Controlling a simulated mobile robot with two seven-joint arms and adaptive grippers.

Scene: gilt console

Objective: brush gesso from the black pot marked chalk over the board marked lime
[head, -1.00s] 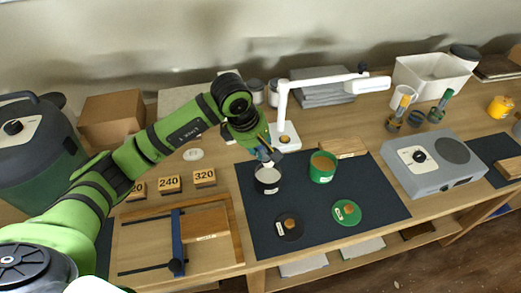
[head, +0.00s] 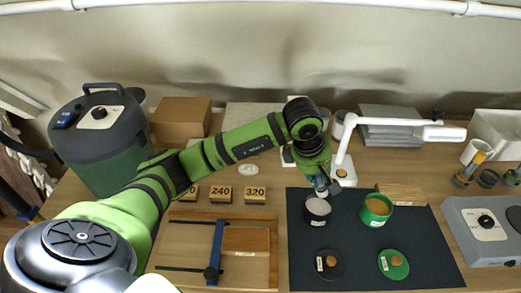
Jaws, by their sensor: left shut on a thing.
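The black pot (head: 317,211) stands on the dark mat with pale gesso inside; the label on its front is too small to read. My left gripper (head: 322,188) is right over its mouth, pointing down, shut on what seems to be a brush, mostly hidden by the fingers. I cannot tell whether its tip touches the gesso. A wooden board (head: 246,240) lies in a clamping frame with a blue bar (head: 216,250), left of the mat; I read no mark on it. My right gripper is out of view.
A green pot (head: 376,210) with tan contents stands right of the black pot. A black lid (head: 329,265) and green lid (head: 393,264) lie in front. A white lamp (head: 345,165) stands behind. Sanding blocks (head: 220,194) line up behind the frame. A grey hotplate (head: 480,230) is at right.

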